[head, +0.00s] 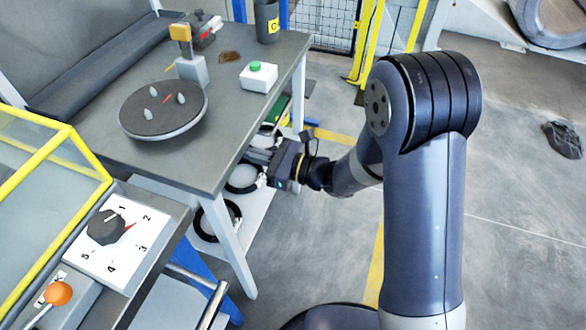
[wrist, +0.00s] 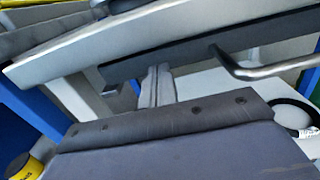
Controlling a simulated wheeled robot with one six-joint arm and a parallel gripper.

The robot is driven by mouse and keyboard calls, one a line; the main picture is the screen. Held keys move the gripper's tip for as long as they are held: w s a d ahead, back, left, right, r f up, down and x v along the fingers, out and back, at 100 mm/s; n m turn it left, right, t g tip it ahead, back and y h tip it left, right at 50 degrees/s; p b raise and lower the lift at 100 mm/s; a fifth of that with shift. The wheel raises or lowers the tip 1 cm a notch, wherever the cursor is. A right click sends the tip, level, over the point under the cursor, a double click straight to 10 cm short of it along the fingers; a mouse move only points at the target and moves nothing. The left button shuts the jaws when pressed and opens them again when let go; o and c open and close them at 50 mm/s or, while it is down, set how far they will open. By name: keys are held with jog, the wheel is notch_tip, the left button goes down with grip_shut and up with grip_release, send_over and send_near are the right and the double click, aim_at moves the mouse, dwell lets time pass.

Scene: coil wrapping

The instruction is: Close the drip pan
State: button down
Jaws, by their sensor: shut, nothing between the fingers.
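The drip pan (head: 160,306) shows at the lower left of the head view, as a pale tray surface sticking out from under the control console. A bent metal bar handle (head: 196,279) runs along its outer side. In the wrist view, a dark panel (wrist: 190,58) that looks like the pan's front lies under a light edge, with the handle (wrist: 262,73) at the upper right. My gripper (head: 272,179) is at the table's right side, apart from the pan and handle. Its shut, empty fingers (wrist: 158,85) point towards the dark panel. Most of the pan is hidden.
The grey table (head: 100,83) carries a round disc (head: 163,118) and a white box with a green button (head: 258,76). Black coils (head: 242,178) lie on its lower shelf. A table leg (head: 228,250) stands between my gripper and the handle.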

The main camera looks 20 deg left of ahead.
jog(key=d, duration=1.1)
jog(key=shift+s, duration=0.45)
jog(key=shift+a+f, duration=0.1)
jog(key=w+a, duration=0.1)
jog(key=a, duration=1.2)
jog(key=shift+a, duration=0.4)
